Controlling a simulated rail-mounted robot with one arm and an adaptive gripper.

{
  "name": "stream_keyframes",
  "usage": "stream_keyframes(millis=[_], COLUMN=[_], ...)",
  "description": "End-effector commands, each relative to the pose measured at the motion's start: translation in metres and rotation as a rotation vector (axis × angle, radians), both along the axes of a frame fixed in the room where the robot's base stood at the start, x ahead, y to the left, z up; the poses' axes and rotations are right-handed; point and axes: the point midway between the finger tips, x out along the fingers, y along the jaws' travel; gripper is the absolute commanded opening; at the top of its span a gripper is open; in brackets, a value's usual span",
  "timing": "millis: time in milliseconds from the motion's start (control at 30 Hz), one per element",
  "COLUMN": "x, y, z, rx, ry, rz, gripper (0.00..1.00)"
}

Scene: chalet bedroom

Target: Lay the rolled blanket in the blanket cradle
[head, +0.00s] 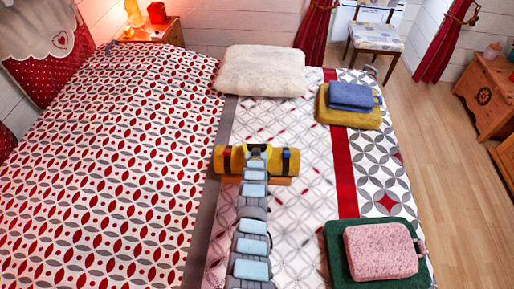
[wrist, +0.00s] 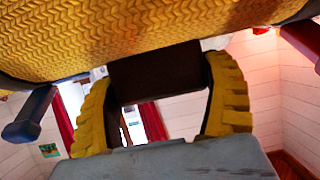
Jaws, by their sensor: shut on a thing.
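The rolled blanket (head: 237,153) is a yellow roll with dark bands, lying crosswise over the bed in the head view. My gripper (head: 257,150) is at its middle and partly covers it. In the wrist view the knitted yellow roll (wrist: 150,35) fills the top. The yellow-padded fingers of my gripper (wrist: 158,95) stand either side of a dark brown block-like piece below the roll and are shut on it; it appears to be the roll's grip. An orange-brown strip (head: 281,181) shows just under the roll; I cannot tell whether it is the blanket cradle.
A cream pillow (head: 262,71) lies behind the roll. A mustard and blue folded stack (head: 350,97) is at the back right. A pink cushion (head: 382,251) on a green one (head: 338,262) is at the front right. The patterned bed (head: 110,180) left of the roll is clear.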

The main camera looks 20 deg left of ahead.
Motion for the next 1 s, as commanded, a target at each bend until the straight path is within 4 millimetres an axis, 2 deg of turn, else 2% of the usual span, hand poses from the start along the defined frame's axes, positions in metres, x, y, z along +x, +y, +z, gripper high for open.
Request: stream_keyframes(millis=[367, 400, 433, 767, 1000], x=[0.002, 0.002, 0.002, -0.001, -0.011], y=[0.0, 0.0, 0.0, 0.0, -0.003], z=[0.002, 0.002, 0.002, -0.002, 0.0], rx=[0.002, 0.002, 0.002, 0.001, -0.001], ry=[-0.007, -0.007, -0.007, -0.002, 0.0], rz=[0.0, 0.0, 0.0, 0.0, 0.002], gripper=[0.43, 0.92, 1.0, 1.0, 1.0])
